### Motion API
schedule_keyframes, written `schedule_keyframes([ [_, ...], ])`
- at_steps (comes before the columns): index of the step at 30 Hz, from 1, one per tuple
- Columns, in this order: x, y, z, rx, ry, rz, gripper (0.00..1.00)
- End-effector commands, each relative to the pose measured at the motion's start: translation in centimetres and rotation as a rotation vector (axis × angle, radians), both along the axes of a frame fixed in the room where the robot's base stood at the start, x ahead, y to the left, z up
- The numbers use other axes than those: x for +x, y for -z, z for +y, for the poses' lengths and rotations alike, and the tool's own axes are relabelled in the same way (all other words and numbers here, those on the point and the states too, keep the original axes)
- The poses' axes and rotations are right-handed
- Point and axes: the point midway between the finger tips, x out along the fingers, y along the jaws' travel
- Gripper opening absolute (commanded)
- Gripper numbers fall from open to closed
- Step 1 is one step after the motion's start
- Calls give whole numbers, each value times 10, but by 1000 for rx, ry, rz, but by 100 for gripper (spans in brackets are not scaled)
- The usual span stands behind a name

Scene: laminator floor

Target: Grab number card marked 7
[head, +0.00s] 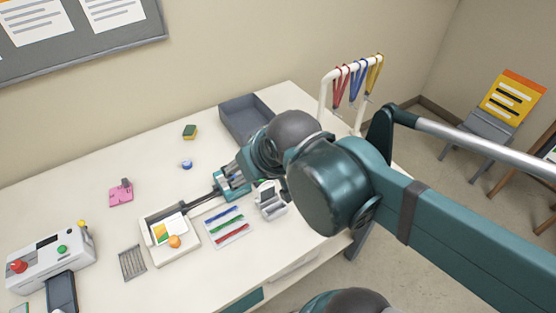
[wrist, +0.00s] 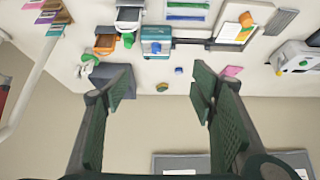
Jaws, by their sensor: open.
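I cannot make out a card marked 7 in either view; no number is legible. Several small coloured cards or blocks (wrist: 47,14) sit at the top left of the wrist view, too small to read. A flat pink piece (head: 121,194) with a dark part on it lies on the left of the table; pink also shows in the wrist view (wrist: 232,71). My gripper (wrist: 162,76) is open and empty, its two dark green fingers wide apart, with table items beyond them. In the head view my arm hides the fingers.
A grey open bin (head: 243,119) stands at the table's back. A green-yellow sponge (head: 189,131), a blue item (head: 186,164), a tray (head: 190,252), coloured pens (head: 229,226) and a white machine (head: 50,257) share the table. A lanyard rack (head: 351,69) stands at right.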

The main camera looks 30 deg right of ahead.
Motion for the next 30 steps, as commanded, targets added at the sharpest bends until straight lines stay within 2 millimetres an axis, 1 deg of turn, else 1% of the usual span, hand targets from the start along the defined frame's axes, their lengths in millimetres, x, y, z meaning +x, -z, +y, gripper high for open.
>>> schedule_keyframes([
  [1,0,0,0,0,0,0,49],
  [6,0,0,0,0,0,0,26],
  [20,1,2,-3,8,16,10,26],
  [26,2,13,-16,44,88,54,26],
  [30,3,25,-31,86,171,106,26],
])
